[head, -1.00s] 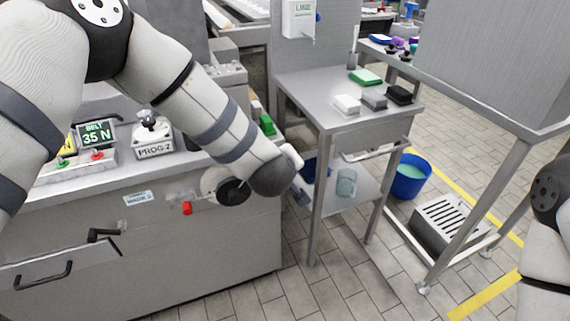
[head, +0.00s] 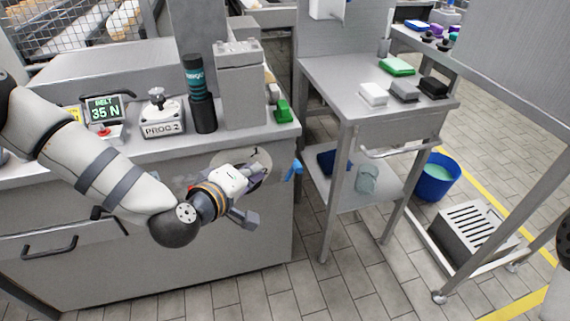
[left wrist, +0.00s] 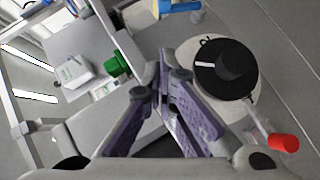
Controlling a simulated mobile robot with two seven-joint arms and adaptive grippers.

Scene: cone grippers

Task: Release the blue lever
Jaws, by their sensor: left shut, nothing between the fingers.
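The blue lever (head: 292,170) sticks out at the right end of the grey machine front, beside a round dial plate marked 1 and 2 (head: 265,153). A blue lever also shows at the top edge of the left wrist view (left wrist: 180,5). My left gripper (head: 243,212) is in front of the machine, left of and below the blue lever and apart from it. Its fingers (left wrist: 163,85) are shut and empty in the left wrist view. The gripper partly hides the dial plate. My right gripper is out of view; only part of that arm shows at the right edge.
A black knob (left wrist: 225,68) and a red-tipped lever (left wrist: 283,143) are close to the fingers. A green block (head: 283,110) sits at the counter's edge. A grey table (head: 340,85) stands to the right, with a blue bucket (head: 436,178) beyond it.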

